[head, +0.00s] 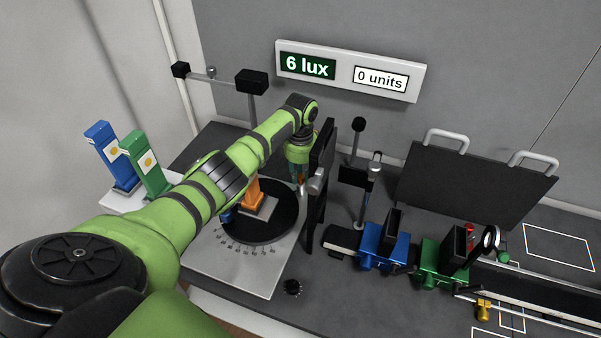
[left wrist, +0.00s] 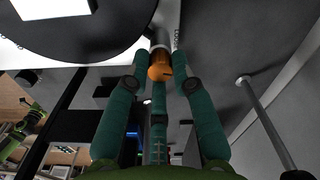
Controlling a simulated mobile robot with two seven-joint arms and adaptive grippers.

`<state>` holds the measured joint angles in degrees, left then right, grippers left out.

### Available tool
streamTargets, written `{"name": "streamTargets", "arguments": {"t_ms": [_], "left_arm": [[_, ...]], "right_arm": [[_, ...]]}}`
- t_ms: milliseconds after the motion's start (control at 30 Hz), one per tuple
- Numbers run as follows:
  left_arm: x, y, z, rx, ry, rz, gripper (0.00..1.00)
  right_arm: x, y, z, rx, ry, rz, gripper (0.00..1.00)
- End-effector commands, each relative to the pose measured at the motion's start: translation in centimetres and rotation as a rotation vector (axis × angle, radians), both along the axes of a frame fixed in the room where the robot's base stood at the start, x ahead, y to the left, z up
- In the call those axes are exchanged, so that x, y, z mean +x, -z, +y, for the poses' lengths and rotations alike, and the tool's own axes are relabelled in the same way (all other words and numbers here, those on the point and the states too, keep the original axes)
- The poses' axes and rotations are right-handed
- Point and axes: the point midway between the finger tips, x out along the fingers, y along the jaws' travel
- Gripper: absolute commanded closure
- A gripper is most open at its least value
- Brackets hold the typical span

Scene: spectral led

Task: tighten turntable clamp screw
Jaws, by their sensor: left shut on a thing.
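The black round turntable (head: 275,222) sits on a light plate with scale marks, and it also shows in the left wrist view (left wrist: 90,42). An orange block (head: 251,192) stands on it, partly hidden by my arm. My left gripper (head: 300,181) points down at the turntable's far right edge. In the left wrist view my left gripper (left wrist: 160,70) has its teal fingers shut around the orange-tipped clamp screw (left wrist: 159,72), just beside the turntable's rim. In the head view the screw is mostly hidden by the fingers.
A black upright panel (head: 320,190) stands close to the right of the gripper. Blue (head: 381,248) and green (head: 434,262) carriages sit on a rail (head: 560,300) farther right. Blue and green blocks stand on a white shelf (head: 125,203) at left. A display (head: 348,71) reads 6 lux and 0 units.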

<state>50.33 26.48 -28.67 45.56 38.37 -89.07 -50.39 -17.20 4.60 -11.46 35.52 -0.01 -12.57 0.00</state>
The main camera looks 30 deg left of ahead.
Motion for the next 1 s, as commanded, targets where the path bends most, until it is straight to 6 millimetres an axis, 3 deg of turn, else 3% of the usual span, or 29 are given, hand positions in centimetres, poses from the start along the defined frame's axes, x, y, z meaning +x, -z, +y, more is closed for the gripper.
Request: {"name": "streamTargets", "arguments": {"t_ms": [500,1000], "left_arm": [[-0.05,0.11,-0.02,0.0,0.451,0.001,1.0],[-0.08,0.08,-0.01,-0.001,0.643,0.002,1.0]], "right_arm": [[0.06,0.44,0.0,0.0,0.0,0.0,0.37],[0.07,0.66,-0.02,0.0,0.0,0.0,0.37]]}}
